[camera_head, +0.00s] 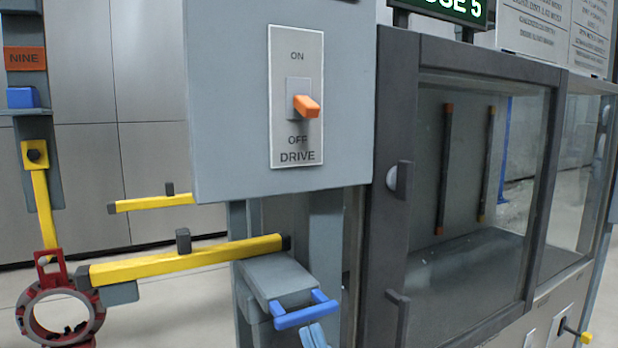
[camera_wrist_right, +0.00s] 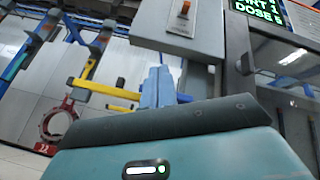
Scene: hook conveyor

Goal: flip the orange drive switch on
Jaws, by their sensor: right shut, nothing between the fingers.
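The orange drive switch (camera_head: 306,105) sticks out of a white plate (camera_head: 282,148) on a grey cabinet (camera_head: 230,100). ON is printed above it, OFF and DRIVE below. Its lever tilts down toward OFF. The switch also shows small at the top of the right wrist view (camera_wrist_right: 184,10). My right gripper (camera_head: 314,336) shows only as light blue fingertips at the bottom edge of the head view, well below the switch and apart from it. In the right wrist view its fingers (camera_wrist_right: 158,88) are together and empty, pointing up below the cabinet. My left gripper is not in view.
A grey block with a blue handle (camera_head: 305,311) sits below the cabinet, close to my right fingertips. Yellow bars (camera_head: 185,259) and a red ring (camera_head: 60,312) are at left. A glass-fronted dark cabinet (camera_head: 400,130) stands at right. The space before the switch is clear.

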